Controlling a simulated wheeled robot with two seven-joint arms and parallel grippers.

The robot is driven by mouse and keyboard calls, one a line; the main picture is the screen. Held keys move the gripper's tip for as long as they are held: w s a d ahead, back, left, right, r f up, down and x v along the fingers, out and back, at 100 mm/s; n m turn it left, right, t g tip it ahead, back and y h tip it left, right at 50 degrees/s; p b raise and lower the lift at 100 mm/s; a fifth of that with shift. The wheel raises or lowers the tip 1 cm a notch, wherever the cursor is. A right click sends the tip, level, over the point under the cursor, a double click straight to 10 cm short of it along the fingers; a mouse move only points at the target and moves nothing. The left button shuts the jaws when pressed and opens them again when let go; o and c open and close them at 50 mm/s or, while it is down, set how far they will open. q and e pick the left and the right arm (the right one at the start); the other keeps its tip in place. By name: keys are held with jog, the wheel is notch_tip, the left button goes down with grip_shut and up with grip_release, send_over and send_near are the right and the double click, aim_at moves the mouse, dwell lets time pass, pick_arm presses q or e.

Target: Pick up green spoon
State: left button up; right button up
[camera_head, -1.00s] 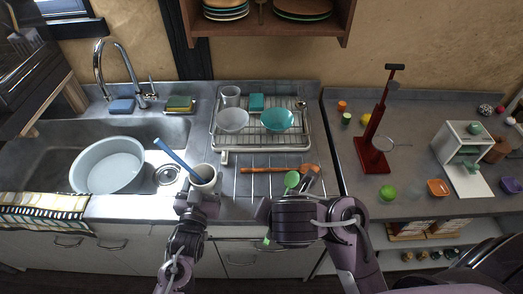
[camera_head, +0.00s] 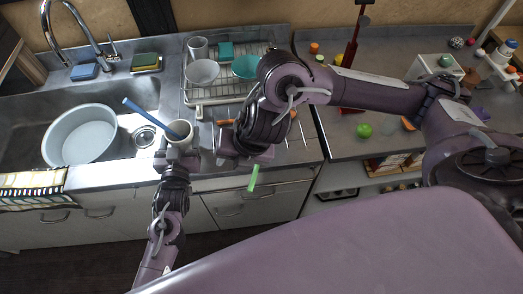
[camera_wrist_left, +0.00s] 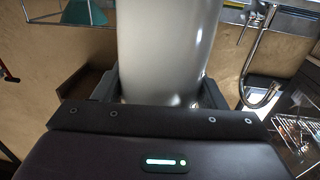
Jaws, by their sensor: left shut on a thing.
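The green spoon (camera_head: 254,178) shows only as a green handle sticking out below my right arm, in front of the counter edge. The rest of it is hidden behind the arm. My right gripper (camera_head: 228,150) is beside the handle at the counter's front. Its fingers are too hidden to tell open from shut, or whether they hold the spoon. My left gripper (camera_head: 175,160) is shut on a white cup (camera_head: 180,137) with a blue utensil (camera_head: 155,115) leaning in it. The cup fills the middle of the left wrist view (camera_wrist_left: 165,50) between the fingers.
A pale basin (camera_head: 80,135) sits in the sink at left. A dish rack (camera_head: 205,93) with bowls stands behind the cup. A wooden utensil (camera_head: 226,122) lies partly hidden behind my right arm. A green round fruit (camera_head: 364,130) is on the right counter.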

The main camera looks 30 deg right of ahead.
aim_at(256, 172)
jog(key=d+m+g+h, duration=0.2)
jog(key=d+m, duration=0.1)
jog(key=d, duration=0.5)
jog(key=f, duration=0.4)
jog(key=a+f, duration=0.1)
jog(key=f, duration=0.3)
jog(key=w+a+f, duration=0.1)
jog(key=f, duration=0.3)
grip_shut()
